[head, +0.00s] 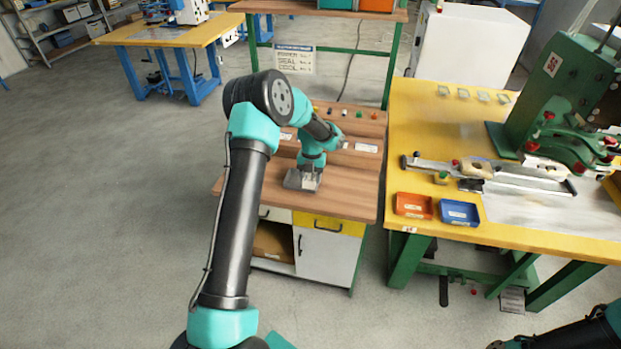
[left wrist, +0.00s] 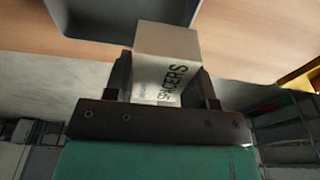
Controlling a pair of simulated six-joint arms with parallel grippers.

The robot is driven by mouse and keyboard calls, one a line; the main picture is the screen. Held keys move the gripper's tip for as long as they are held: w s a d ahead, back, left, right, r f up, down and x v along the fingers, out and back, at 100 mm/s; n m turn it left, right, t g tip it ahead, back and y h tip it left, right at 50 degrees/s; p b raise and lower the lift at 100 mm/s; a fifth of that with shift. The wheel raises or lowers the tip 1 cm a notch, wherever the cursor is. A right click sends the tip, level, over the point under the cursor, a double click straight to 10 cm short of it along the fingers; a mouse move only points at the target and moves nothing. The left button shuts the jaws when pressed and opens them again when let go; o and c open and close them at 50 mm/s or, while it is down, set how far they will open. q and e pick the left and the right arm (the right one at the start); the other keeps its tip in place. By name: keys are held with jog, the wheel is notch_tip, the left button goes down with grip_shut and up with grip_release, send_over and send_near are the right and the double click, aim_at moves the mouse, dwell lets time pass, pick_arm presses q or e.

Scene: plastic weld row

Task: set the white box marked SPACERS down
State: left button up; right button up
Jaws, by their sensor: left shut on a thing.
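The white box marked SPACERS (left wrist: 167,72) is between the two dark fingers of my left gripper (left wrist: 163,80), with its lettering facing the wrist camera. In the head view my left gripper (head: 310,171) points down over the wooden bench (head: 345,198), near its front left part. The box is too small and too covered there to make out clearly. A grey tray (head: 293,181) lies on the bench right at the gripper; it also shows in the left wrist view (left wrist: 120,14) beyond the box. I cannot tell whether the box touches anything below.
Labels and small coloured parts line the back of the bench (head: 366,148). The bench's front right is bare.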

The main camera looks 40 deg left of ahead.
aim_at(310, 179)
pick_arm(q)
jog(key=shift+w+a+f, duration=0.1)
jog(key=shift+w+a, duration=0.4)
jog(key=shift+w, duration=0.2)
jog(key=shift+w+a+f, duration=0.1)
jog(key=shift+w+a, duration=0.4)
jog(key=shift+w, duration=0.2)
notch_tip(310, 179, down, 3)
jog(key=shift+s+r, duration=0.1)
jog(key=shift+s+f, duration=0.1)
jog(key=shift+f, duration=0.4)
jog(key=shift+s+f, duration=0.1)
jog(key=shift+f, duration=0.15)
jog(key=o, duration=0.5)
jog(key=shift+f, duration=0.15)
jog(key=o, duration=0.4)
jog(key=shift+r, duration=0.2)
jog(key=shift+w, duration=0.2)
jog(key=shift+r, duration=0.1)
